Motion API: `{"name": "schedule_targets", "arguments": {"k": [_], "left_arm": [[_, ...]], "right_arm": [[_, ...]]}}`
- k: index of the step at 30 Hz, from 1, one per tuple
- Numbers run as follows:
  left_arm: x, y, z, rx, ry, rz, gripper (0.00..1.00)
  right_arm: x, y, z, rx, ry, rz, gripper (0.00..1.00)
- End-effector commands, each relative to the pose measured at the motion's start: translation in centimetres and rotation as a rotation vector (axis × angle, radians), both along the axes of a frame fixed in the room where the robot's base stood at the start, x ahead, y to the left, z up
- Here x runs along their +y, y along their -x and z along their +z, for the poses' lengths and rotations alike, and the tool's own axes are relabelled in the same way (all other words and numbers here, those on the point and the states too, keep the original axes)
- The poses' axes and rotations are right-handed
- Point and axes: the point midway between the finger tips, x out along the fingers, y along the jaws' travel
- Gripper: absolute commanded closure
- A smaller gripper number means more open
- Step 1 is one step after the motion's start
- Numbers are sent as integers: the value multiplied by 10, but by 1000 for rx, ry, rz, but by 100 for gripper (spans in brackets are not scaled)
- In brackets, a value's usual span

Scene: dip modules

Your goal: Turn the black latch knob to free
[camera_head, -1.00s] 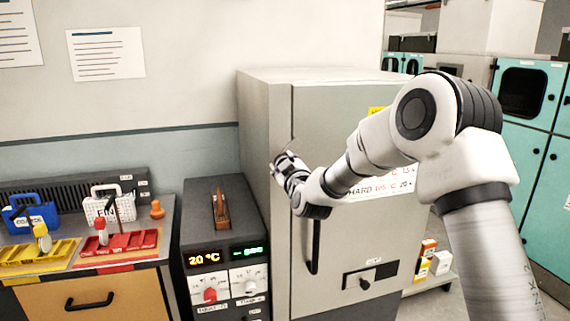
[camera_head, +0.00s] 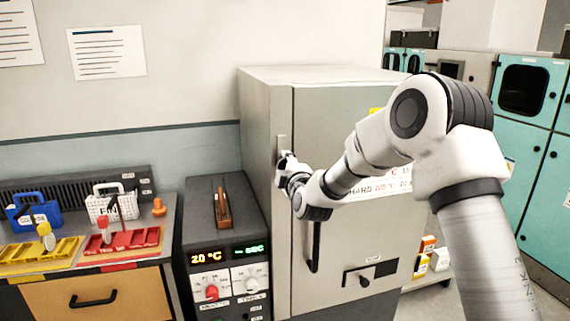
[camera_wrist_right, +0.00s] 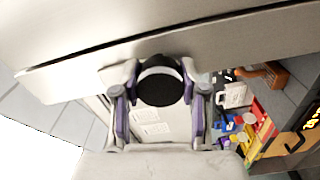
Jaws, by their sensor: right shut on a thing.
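The black latch knob (camera_wrist_right: 158,84) is a round dark disc with a pale rim in the right wrist view, close to the grey cabinet's edge. My right gripper (camera_wrist_right: 158,92) has one finger on each side of it and is shut on it. In the head view my right gripper (camera_head: 284,160) is at the cabinet's upper left front edge, just below a small grey plate (camera_head: 281,143). The gripper hides the knob there. The grey cabinet (camera_head: 345,255) has its door shut against the body. My left gripper is not in view.
The door has a vertical black handle (camera_head: 314,247) and a small black lever (camera_head: 364,281). A dark control unit (camera_head: 196,215) with dials stands left of the cabinet. Further left are a blue carrier (camera_head: 33,212), a white carrier (camera_head: 112,207), and yellow and red trays.

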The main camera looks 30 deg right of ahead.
Motion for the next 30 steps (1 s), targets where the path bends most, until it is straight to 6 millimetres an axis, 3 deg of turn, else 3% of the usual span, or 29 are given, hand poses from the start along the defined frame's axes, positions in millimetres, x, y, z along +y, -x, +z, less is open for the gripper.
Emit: {"name": "schedule_targets", "arguments": {"k": [16,17,18,19,30], "left_arm": [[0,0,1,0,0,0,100],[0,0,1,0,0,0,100],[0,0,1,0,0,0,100],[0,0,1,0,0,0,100],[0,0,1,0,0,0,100]], "right_arm": [[0,0,2,2,30,-1,100],[0,0,2,2,30,-1,50],[0,0,2,1,31,0,36],[0,0,2,2,30,-1,32],[1,5,1,6,27,0,32]]}}
